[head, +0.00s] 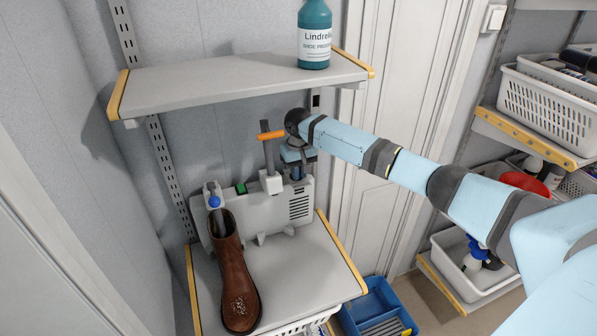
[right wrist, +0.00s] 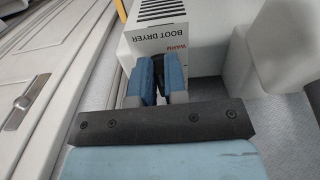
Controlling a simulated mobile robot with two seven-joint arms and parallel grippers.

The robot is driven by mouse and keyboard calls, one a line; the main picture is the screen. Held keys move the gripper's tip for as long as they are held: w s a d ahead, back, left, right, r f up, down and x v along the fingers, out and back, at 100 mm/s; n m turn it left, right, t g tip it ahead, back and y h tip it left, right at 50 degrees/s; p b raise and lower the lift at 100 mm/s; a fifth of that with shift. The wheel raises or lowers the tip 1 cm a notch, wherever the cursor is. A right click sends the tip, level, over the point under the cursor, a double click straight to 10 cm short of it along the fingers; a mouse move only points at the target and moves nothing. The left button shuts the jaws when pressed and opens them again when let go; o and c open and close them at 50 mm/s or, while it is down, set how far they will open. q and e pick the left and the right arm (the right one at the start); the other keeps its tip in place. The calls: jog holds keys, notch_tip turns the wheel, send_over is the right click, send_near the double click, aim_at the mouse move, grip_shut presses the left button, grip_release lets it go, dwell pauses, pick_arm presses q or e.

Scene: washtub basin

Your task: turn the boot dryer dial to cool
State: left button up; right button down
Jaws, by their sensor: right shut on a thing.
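The boot dryer (head: 262,222) is a light grey box on the lower shelf, with vents on its right side. In the right wrist view its face (right wrist: 160,22) shows "BOOT DRYER" and a red "WARM" label, both upside down. My right gripper (head: 297,173) reaches down to the dryer's right end. In the right wrist view its blue fingers (right wrist: 158,72) are shut on a dark piece just by the WARM label, apparently the dial. The fingers mostly hide it, so its setting and any cool label cannot be read. My left gripper is not in view.
A brown boot (head: 233,275) stands on the lower shelf (head: 300,275) at the dryer's left. An upright with an orange bar (head: 271,135) rises beside my right wrist. The upper shelf (head: 225,88) holds a teal bottle (head: 314,38). A blue crate (head: 377,310) stands lower right.

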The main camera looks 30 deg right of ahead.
jog(key=n, duration=0.5)
jog(key=shift+d, duration=0.35)
jog(key=shift+w+d+r+n, duration=0.1)
jog(key=shift+d+n, duration=0.1)
jog(key=shift+n, duration=1)
jog(key=shift+d+n, duration=0.1)
jog(key=shift+n, duration=0.4)
jog(key=c, duration=1.2)
grip_release()
jog(key=shift+o, duration=0.2)
